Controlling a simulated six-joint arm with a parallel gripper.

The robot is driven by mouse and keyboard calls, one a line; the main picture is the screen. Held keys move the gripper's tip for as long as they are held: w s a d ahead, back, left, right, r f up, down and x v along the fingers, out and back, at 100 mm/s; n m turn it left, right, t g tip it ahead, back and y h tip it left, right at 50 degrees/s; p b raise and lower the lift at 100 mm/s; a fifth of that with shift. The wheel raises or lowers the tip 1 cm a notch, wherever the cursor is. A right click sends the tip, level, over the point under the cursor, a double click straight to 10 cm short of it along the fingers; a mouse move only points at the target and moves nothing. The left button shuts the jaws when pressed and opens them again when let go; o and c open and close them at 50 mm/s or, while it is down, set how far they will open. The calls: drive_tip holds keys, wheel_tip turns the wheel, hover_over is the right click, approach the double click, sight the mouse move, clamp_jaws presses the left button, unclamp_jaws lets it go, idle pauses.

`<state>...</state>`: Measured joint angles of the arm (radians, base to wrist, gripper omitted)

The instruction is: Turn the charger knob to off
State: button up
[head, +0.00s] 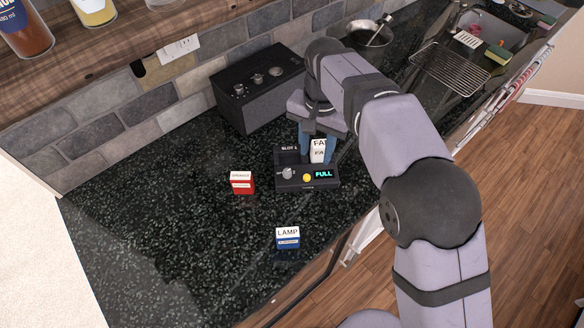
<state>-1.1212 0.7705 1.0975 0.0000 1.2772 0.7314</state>
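The charger (308,186) is a dark box on the counter, with a grey round knob (287,173) at the left of its front panel. A yellow button or light (307,178) and a lit display (323,174) reading "FULL" are beside the knob. A slot marked "SLOT 1" or similar (288,149) looks empty. A white block (318,151), its label starting "FA", stands at the charger's right side. My gripper (318,150) points down with its blue fingers on either side of this block. Whether they press on it or stand open around it is unclear. The knob's pointer is too small to read.
A red-and-white block (242,182) stands left of the charger, and a blue-and-white "LAMP" block (288,238) in front. A black box with knobs (258,88) stands behind. A pan (371,34) and wire rack (449,68) are at the back right. The left counter is clear.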

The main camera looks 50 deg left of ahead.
hover_over(287, 171)
drive_tip(key=shift+f+n, duration=0.3)
drive_tip(key=shift+f, duration=0.05)
drive_tip(key=shift+f+p, duration=1.25)
drive_tip(key=shift+f, duration=2.4)
drive_tip(key=shift+c, duration=0.2)
clamp_jaws()
